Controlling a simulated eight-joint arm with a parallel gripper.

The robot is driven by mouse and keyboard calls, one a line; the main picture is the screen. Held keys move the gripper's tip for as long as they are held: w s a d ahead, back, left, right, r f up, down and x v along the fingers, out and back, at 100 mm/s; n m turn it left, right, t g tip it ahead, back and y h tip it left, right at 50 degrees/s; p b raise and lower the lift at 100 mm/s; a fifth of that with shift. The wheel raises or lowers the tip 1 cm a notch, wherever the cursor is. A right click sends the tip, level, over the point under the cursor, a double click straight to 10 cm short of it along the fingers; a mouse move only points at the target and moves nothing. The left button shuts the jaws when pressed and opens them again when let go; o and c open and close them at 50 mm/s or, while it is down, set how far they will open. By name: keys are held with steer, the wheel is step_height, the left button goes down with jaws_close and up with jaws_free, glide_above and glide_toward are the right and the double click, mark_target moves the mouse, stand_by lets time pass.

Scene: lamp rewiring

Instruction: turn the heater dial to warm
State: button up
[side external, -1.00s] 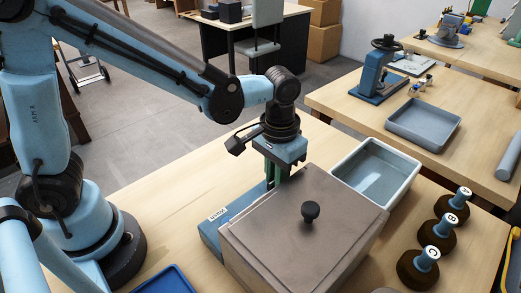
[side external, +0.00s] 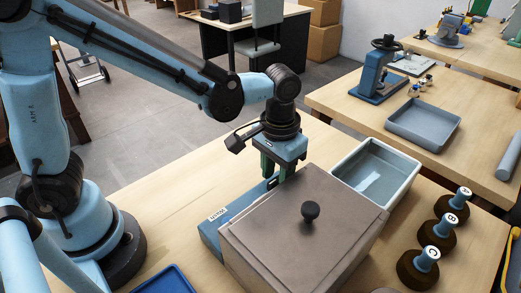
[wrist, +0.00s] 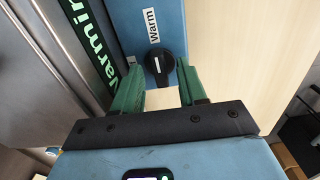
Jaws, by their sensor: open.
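The heater dial (wrist: 160,66) is a black knob with a white mark on the blue panel (wrist: 184,22) in the wrist view. The mark runs roughly up and down the picture, and the "warm" label (wrist: 152,27) sits just above the dial. My gripper (wrist: 157,80) is open, its two green fingers on either side below the dial. I cannot tell whether they touch it. In the side view my gripper (side external: 277,168) points down behind the grey box (side external: 290,240), over the far end of its blue side panel (side external: 209,228). The dial is hidden there.
The box lid has a black knob (side external: 310,211). A grey-white tray (side external: 401,190) stands right behind the box. Several dark weights with lettered blue tops (side external: 445,232) stand at the right. A blue tray (side external: 168,280) is at the front. The table left of the box is clear.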

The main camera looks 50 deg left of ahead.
mark_target(276, 178)
step_height(276, 178, up, 12)
stand_by(0.6)
steer(key=shift+a+f, duration=0.1)
steer(key=shift+f, duration=0.05)
steer(key=s+a+f+t, duration=0.2)
steer(key=a+t, duration=0.1)
steer(key=a, duration=0.3)
steer(key=s+a+f+t, duration=0.2)
steer(key=a+t, duration=0.2)
steer(key=a, duration=0.2)
steer(key=shift+s+a+f, duration=0.15)
steer(key=shift+s+a, duration=0.1)
steer(key=shift+s, duration=0.05)
steer(key=shift+o, duration=0.3)
